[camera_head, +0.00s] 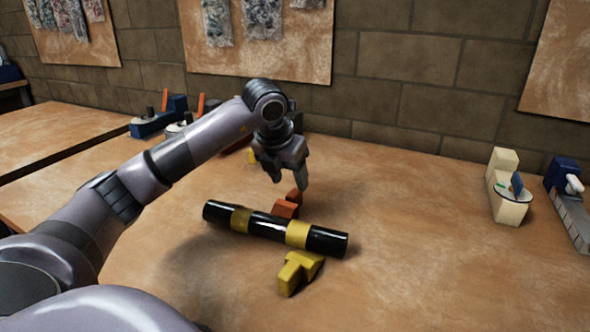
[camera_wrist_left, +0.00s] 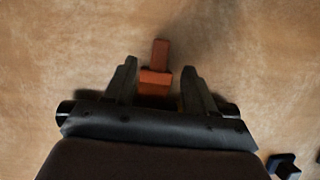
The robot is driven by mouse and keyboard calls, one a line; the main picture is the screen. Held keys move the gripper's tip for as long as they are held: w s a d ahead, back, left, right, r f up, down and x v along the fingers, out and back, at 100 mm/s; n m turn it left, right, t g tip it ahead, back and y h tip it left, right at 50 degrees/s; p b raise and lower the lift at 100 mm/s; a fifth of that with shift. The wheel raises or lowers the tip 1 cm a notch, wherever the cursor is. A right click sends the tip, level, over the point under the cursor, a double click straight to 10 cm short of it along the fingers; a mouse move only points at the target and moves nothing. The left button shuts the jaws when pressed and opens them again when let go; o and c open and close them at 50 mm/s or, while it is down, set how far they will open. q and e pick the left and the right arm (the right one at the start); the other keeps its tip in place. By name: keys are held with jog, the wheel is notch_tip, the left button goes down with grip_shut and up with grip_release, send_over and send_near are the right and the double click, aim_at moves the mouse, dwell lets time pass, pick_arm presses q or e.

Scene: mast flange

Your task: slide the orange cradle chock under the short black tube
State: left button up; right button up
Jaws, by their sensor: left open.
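The short black tube (camera_head: 264,228) with two yellow bands lies on the wooden table in the head view. The orange cradle chock (camera_head: 287,207) stands just behind the tube's middle; the tube hides part of it. Its upright end and part of its body also show in the left wrist view (camera_wrist_left: 160,76). My left gripper (camera_head: 289,182) is open and points down above and behind the chock. In the left wrist view its two fingers (camera_wrist_left: 155,75) lie on either side of the chock, with gaps. Whether the chock touches the tube I cannot tell. My right gripper is not in view.
A yellow chock (camera_head: 298,270) sits at the front right side of the tube. A cream block-like tool (camera_head: 507,190) and a blue-grey tool (camera_head: 567,200) stand at the right. Blue planes (camera_head: 158,120) stand at the back left. The table right of the tube is clear.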

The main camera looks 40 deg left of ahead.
aim_at(293, 193)
pick_arm(q)
jog(key=shift+x, duration=3.05)
jog(key=shift+s, duration=0.1)
grip_shut()
